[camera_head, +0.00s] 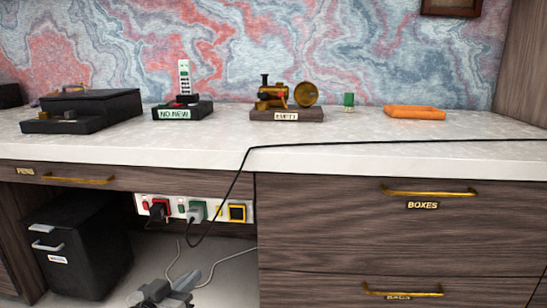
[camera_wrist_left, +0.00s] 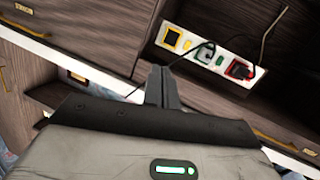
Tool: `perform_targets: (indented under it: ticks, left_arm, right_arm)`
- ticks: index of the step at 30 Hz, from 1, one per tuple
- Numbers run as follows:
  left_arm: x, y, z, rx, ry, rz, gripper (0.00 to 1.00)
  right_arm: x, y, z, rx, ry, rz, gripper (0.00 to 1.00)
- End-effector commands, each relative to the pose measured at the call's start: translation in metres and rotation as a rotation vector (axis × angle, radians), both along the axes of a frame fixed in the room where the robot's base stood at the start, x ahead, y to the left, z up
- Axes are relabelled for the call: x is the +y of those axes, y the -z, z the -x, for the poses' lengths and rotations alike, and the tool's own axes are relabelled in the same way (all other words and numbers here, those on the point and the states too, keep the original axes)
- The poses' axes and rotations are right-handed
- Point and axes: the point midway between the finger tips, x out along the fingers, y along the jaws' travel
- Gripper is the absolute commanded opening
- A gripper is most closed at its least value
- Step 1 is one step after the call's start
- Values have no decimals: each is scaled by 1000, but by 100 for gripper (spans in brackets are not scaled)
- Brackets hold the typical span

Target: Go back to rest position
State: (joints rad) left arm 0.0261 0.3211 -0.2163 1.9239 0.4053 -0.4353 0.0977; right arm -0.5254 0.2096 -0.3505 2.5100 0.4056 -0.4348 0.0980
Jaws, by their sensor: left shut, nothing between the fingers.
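My left gripper (camera_head: 165,292) shows at the bottom edge of the head view, low in front of the desk's open knee space. Its fingers are shut and empty in the left wrist view (camera_wrist_left: 161,72). They are apart from the power strip (camera_head: 195,209), which is fixed under the desk top and holds a black plug and a grey plug. The strip also shows in the left wrist view (camera_wrist_left: 199,47). My right gripper is in neither view.
Drawers (camera_head: 400,225) stand right; a black bin (camera_head: 80,250) stands left.

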Motion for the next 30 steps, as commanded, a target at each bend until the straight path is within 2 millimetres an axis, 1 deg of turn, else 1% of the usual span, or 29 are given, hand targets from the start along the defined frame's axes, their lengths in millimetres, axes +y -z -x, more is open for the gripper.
perform_targets:
  ticks: [1, 3, 6, 10, 12, 16, 17, 18, 26, 30]
  left_arm:
    - [-21, 1, 29, 9, 40, 36, 0]
    - [-43, -2, 61, 17, 82, 79, 0]
    - [-66, -12, 99, 24, 126, 140, 0]
    - [-85, -30, 140, 31, 165, 216, 0]
    - [-92, -42, 160, 33, 179, 257, 0]
    - [-100, -65, 192, 37, 194, 332, 0]
    - [-100, -73, 195, 39, 194, 337, 0]
    - [-98, -79, 191, 48, 184, 317, 0]
    - [-89, -95, 186, 102, 136, 232, 0]
    - [-81, -109, 185, 145, 104, 174, 0]
  right_arm:
    - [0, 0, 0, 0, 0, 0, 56]
    - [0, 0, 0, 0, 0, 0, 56]
    - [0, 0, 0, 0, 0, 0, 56]
    - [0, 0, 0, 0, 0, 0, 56]
    - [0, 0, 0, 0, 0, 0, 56]
    - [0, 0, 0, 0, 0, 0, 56]
    - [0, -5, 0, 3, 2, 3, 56]
    - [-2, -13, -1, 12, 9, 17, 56]
    - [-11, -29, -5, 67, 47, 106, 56]
    - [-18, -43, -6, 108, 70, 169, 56]
